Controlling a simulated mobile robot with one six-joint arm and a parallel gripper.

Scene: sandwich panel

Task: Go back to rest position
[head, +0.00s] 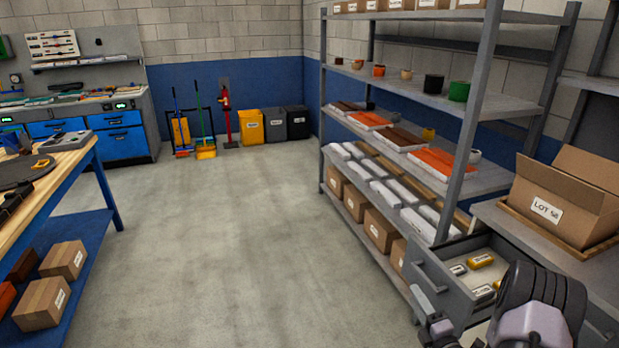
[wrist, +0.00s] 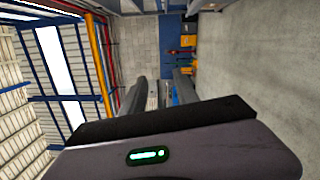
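My gripper (wrist: 159,82) shows in the wrist view with its two dark fingers apart and nothing between them. The room's far wall shows through the gap. A dark housing with a green light (wrist: 148,155) fills the bottom of that view. In the head view my arm (head: 535,315) rises at the bottom right, in front of an open grey drawer (head: 436,282). Several small yellow and grey labelled items lie in the drawer. The arm hides part of the drawer, and I cannot make out the fingers clearly in that view.
A grey shelving rack (head: 466,130) with bins and boxes stands on the right. An open cardboard box (head: 570,205) sits on a grey surface at far right. A wooden-topped workbench (head: 60,175) is at left. The concrete floor (head: 225,230) between is clear.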

